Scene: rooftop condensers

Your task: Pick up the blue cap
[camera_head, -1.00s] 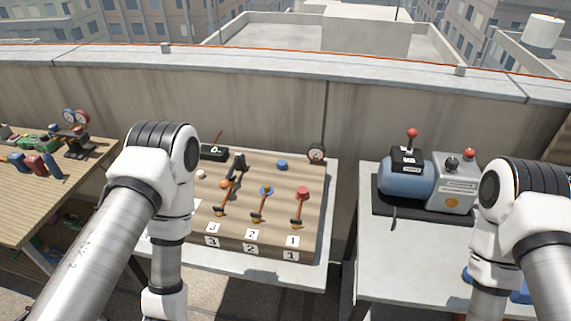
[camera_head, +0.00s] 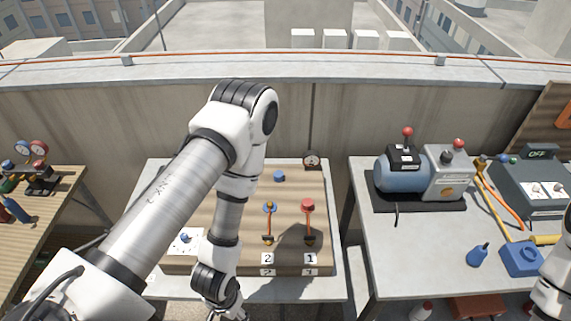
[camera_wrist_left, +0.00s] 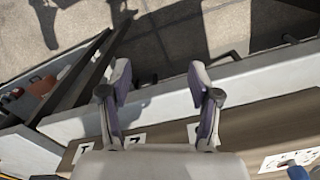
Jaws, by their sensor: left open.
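The blue cap (camera_head: 279,176) is a small round piece lying on the brown panel (camera_head: 308,178), toward its back edge. A second blue piece (camera_head: 270,207) sits on the panel above the number 2, at the top of an orange hose. My left gripper (camera_wrist_left: 158,78) is open and empty in the left wrist view, over the front edge of the panel and table. In the head view only part of it shows at the bottom, well in front of the cap. My right gripper is out of view; part of my right arm shows at the right edge.
A red knob (camera_head: 308,205) stands right of the second blue piece, and a gauge (camera_head: 312,160) stands behind it. My left arm hides part of the panel.

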